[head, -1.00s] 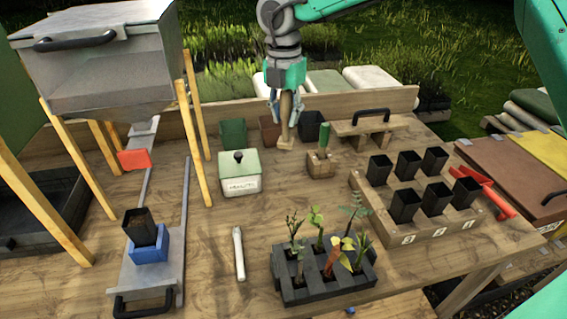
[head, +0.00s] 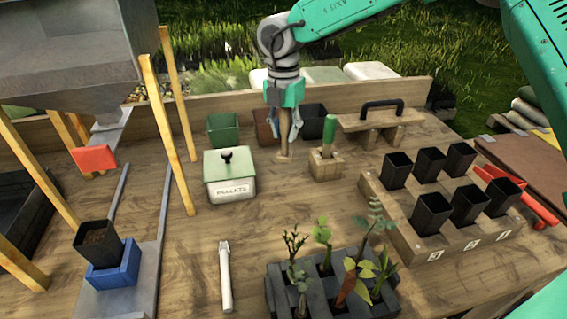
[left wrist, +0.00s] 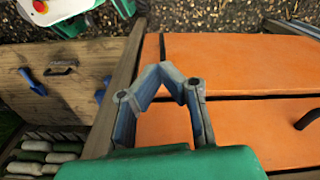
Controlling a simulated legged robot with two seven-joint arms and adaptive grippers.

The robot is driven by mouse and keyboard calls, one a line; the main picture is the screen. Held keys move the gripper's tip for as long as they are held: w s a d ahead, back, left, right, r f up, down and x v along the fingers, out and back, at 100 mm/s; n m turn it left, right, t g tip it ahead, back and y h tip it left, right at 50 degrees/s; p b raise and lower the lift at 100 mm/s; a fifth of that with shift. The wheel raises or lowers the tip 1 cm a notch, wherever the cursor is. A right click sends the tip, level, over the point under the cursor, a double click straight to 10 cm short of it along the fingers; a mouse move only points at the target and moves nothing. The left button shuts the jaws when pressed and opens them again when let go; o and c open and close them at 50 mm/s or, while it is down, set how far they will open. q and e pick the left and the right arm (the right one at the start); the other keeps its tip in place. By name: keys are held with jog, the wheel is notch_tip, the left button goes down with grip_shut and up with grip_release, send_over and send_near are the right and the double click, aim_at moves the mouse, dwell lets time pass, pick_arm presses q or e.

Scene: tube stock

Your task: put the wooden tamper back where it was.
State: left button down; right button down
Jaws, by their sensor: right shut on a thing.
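The wooden tamper (head: 284,145) is upright near the back middle of the bench in the head view. My right gripper (head: 283,128) is shut around its upper part from above, hiding that part. The tamper's foot is at or just above the bench top; I cannot tell if it touches. My left gripper (left wrist: 163,72) shows in the left wrist view over orange boards, with its fingertips together and nothing seen between them.
A wooden block with a green-handled tool (head: 326,160) stands just right of the tamper. A pellets box (head: 230,190) is at left. Green (head: 222,128) and black pots (head: 314,120) stand behind. A black-handled wooden piece (head: 380,128) is at right.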

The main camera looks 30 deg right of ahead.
aim_at(283, 155)
jog(key=f, duration=0.2)
jog(key=shift+d+f, duration=0.25)
jog(key=shift+f, duration=0.05)
jog(key=f, duration=0.2)
jog(key=a+f, duration=0.1)
jog(key=shift+a+f, duration=0.15)
jog(key=shift+f, duration=0.25)
jog(key=shift+d+f, duration=0.1)
jog(key=shift+d, duration=0.15)
jog(key=c, duration=1.3)
grip_release()
jog(key=shift+d+f, duration=0.1)
jog(key=shift+d, duration=0.15)
jog(key=shift+c, duration=0.2)
jog(key=shift+a+r, duration=0.3)
jog(key=shift+r, duration=0.05)
notch_tip(283, 155, up, 10)
jog(key=shift+w+d+r, duration=0.15)
jog(key=shift+r, duration=0.7)
jog(key=shift+a, duration=0.2)
